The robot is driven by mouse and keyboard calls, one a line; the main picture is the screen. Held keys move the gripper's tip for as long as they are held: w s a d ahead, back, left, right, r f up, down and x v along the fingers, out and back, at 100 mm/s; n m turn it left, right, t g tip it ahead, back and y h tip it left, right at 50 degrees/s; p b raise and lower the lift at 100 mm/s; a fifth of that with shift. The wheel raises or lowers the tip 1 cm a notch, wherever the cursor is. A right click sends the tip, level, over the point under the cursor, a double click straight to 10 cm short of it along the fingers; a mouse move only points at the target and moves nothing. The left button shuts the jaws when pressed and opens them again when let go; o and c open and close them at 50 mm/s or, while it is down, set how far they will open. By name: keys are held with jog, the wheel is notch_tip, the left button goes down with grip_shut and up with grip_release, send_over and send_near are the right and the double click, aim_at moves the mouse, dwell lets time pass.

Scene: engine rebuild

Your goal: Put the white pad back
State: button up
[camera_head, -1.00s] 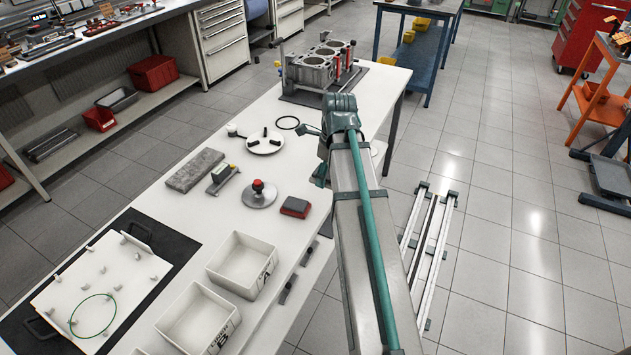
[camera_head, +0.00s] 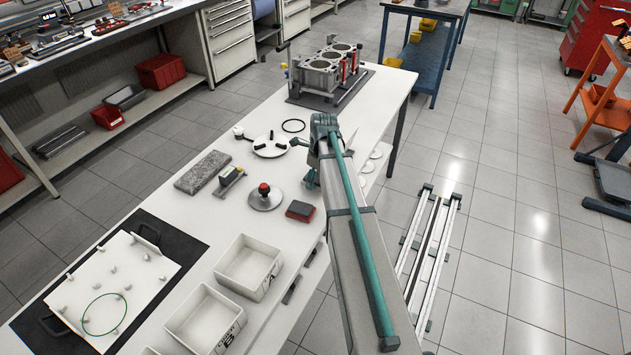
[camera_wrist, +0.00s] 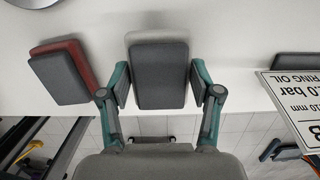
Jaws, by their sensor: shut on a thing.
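In the wrist view, my gripper (camera_wrist: 159,84) is shut on a pad with a dark grey top, the white pad (camera_wrist: 157,70). A pale strip shows along its far edge, and a finger presses on each side. The pad is over the white table near its front edge; whether it touches the table is unclear. A red pad with a dark grey top (camera_wrist: 64,72) lies to its left. In the head view, that red pad (camera_head: 300,211) lies on the table near my gripper (camera_head: 312,178), whose held pad is hidden behind my arm.
A knobbed disc (camera_head: 265,197), a grey slab (camera_head: 202,172) and a round plate (camera_head: 270,145) lie on the table. An engine block (camera_head: 325,72) stands at the far end. In the wrist view, a printed white card (camera_wrist: 296,100) is at right.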

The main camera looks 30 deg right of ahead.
jog(key=shift+f, duration=1.05)
jog(key=shift+f, duration=0.15)
jog(key=o, duration=1.1)
jog(key=r, duration=0.4)
jog(key=r+b, duration=0.1)
jog(key=r, duration=0.3)
jog(key=s+d+r+b, duration=0.1)
jog(key=r, duration=0.3)
jog(key=shift+s+r, duration=0.1)
jog(key=shift+r, duration=0.05)
